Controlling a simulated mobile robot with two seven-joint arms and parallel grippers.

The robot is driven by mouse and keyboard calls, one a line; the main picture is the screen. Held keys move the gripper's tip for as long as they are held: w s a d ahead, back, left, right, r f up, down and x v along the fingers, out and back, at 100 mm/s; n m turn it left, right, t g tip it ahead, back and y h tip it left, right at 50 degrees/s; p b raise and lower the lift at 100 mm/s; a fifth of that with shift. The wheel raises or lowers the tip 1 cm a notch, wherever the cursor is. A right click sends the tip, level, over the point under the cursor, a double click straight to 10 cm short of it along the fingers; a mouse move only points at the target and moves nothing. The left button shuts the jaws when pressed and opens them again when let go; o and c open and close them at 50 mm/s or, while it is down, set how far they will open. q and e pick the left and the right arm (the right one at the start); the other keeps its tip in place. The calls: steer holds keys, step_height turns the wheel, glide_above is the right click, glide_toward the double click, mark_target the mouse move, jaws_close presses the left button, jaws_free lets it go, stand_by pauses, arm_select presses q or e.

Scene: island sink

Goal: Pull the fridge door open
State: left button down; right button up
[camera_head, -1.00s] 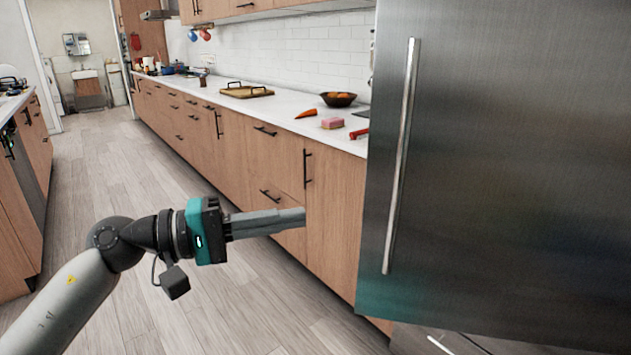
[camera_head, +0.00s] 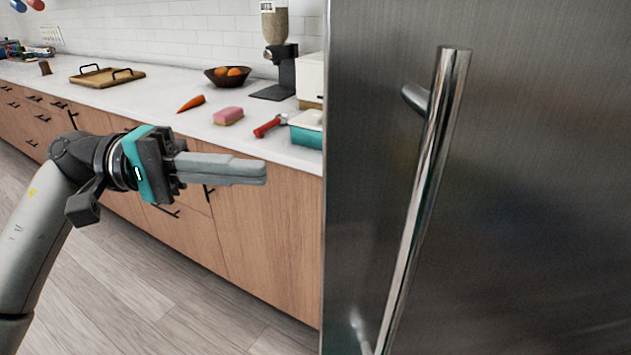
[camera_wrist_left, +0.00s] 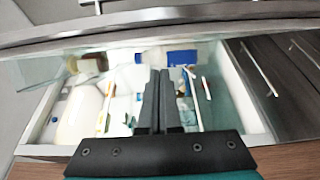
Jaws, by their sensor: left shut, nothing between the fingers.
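The grey metal fridge door (camera_head: 530,200) fills the right of the head view. Its long bar handle (camera_head: 428,170) stands near the door's left edge. My left gripper (camera_head: 265,172) is shut and empty, level, pointing right towards that edge. Its tips are left of the edge in the picture and apart from the handle. In the left wrist view my shut fingers (camera_wrist_left: 160,100) point at a lit compartment with bottles and packets (camera_wrist_left: 85,115), apparently the fridge interior seen through a gap. How wide the door stands open I cannot tell. My right gripper is out of view.
A white counter (camera_head: 150,100) over wooden cabinets runs behind my left gripper. On it are a carrot (camera_head: 190,103), a pink sponge-like block (camera_head: 228,116), a fruit bowl (camera_head: 228,78), a tray (camera_head: 107,77) and a coffee grinder (camera_head: 277,55). Floor is clear at lower left.

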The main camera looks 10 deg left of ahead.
arm_select(q)
steer(key=s+d+p, duration=0.1)
steer(key=s+d, duration=0.2)
steer(key=d, duration=0.6)
steer(key=shift+s+d+p, duration=0.2)
steer(key=shift+p, duration=0.1)
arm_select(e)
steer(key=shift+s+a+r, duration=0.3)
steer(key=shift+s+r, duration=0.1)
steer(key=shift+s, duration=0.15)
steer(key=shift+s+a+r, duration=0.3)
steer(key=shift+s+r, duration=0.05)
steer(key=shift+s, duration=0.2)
